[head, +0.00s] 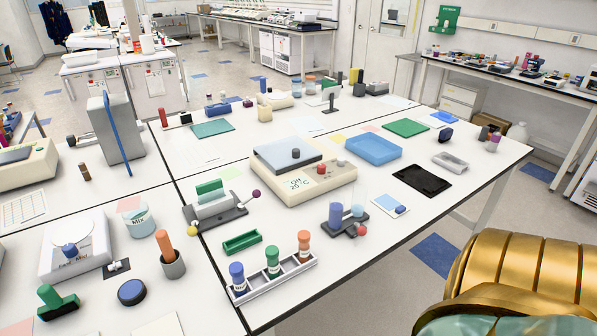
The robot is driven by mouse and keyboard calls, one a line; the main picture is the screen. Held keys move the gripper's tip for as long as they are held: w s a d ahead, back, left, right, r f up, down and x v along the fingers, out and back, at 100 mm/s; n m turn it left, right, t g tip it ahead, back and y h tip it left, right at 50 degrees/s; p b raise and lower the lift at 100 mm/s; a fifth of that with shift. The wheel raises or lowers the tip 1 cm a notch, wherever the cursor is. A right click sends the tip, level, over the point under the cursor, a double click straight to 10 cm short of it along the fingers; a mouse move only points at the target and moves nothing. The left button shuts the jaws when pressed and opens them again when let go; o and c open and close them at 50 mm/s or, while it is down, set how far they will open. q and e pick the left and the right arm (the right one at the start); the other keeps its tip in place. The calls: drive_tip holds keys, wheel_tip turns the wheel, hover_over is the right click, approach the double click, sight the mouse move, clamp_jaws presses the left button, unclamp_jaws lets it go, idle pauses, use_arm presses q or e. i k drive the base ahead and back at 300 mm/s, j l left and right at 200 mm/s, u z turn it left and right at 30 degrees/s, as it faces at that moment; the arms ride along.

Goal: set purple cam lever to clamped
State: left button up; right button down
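A grey clamp fixture (217,213) stands on the white bench, left of the thermal cycler, with a green block (209,188) at its top. A lever with a purple ball knob (257,194) sticks out from its right end, angled up to the right. A yellow ball knob (193,231) sits at its front left. I cannot tell from this distance whether the purple lever is clamped. Neither gripper shows in the head view; only a gold and green part, which looks like my own arm, fills the lower right corner.
The thermal cycler (303,176) stands right of the fixture. A green tray (242,242) and a rack (274,279) with several coloured vials lie in front. A blue-cylinder fixture (335,216) stands to the right. A cup (173,264) with an orange stick is left.

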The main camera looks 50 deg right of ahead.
sight(256, 193)
drive_tip(key=z, duration=1.2)
drive_tip(key=l+u, duration=0.4)
drive_tip(key=i+l+u, duration=0.1)
drive_tip(key=l+u, duration=0.75)
drive_tip(key=k+j, duration=0.05)
drive_tip(key=j, duration=0.05)
